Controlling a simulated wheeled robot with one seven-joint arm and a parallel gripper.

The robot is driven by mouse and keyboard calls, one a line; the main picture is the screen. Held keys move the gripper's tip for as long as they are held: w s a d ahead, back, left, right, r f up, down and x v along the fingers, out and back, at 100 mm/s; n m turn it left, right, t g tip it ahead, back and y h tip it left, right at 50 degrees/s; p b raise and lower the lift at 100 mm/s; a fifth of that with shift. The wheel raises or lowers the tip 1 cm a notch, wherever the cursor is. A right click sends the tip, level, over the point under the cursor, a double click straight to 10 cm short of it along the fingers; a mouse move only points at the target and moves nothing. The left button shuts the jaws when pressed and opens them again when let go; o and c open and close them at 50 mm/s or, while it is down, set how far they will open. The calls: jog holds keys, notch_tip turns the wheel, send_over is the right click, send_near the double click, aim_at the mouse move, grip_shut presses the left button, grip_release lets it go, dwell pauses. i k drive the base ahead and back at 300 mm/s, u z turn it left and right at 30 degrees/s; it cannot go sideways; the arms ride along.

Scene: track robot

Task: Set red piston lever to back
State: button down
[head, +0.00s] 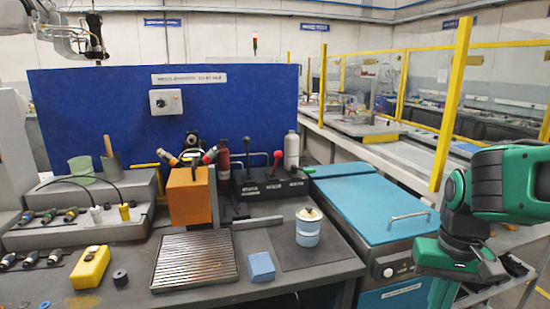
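Nothing touches the red lever. Green and black links of my arm show at the right edge, well apart from the box. My gripper's fingers are not visible.
A white bottle (291,151) stands right behind the red lever, and a red bottle (224,162) behind left. An orange block (188,197) stands left of the box. A lidded jar (308,230) and blue sponge (261,267) sit in front. A blue-lidded machine (365,205) is at right.

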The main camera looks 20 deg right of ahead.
aim_at(277, 155)
jog(key=u, duration=0.8)
jog(key=i, duration=0.65)
jog(key=z, duration=0.35)
